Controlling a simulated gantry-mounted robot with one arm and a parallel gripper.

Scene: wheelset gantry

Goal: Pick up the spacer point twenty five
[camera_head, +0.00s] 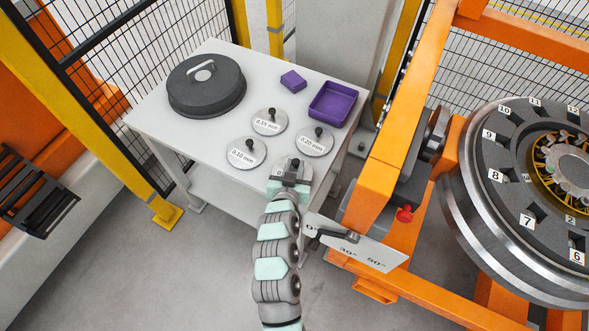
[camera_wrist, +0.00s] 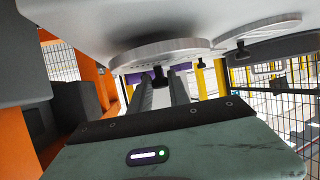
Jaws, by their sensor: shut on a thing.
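Four round grey spacers with black knobs are in the head view. Three labels read 0.10 mm (camera_head: 246,153), 0.15 mm (camera_head: 269,122) and 0.20 mm (camera_head: 314,142). The fourth spacer (camera_head: 280,166), nearest the front edge, has its label mostly covered by my gripper (camera_head: 291,183); only a leading 0 shows. In the wrist view, my gripper (camera_wrist: 165,92) is shut on the black knob (camera_wrist: 159,79) of a grey disc (camera_wrist: 150,55). Whether this disc touches the table or is slightly raised, I cannot tell.
The white table (camera_head: 205,140) also holds a dark lidded disc with a handle (camera_head: 206,88), a purple block (camera_head: 292,80) and a purple tray (camera_head: 351,92). An orange frame (camera_head: 385,150) and a numbered wheel (camera_head: 500,200) stand at the right. A white angle-marked plate (camera_head: 362,250) is beside my arm.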

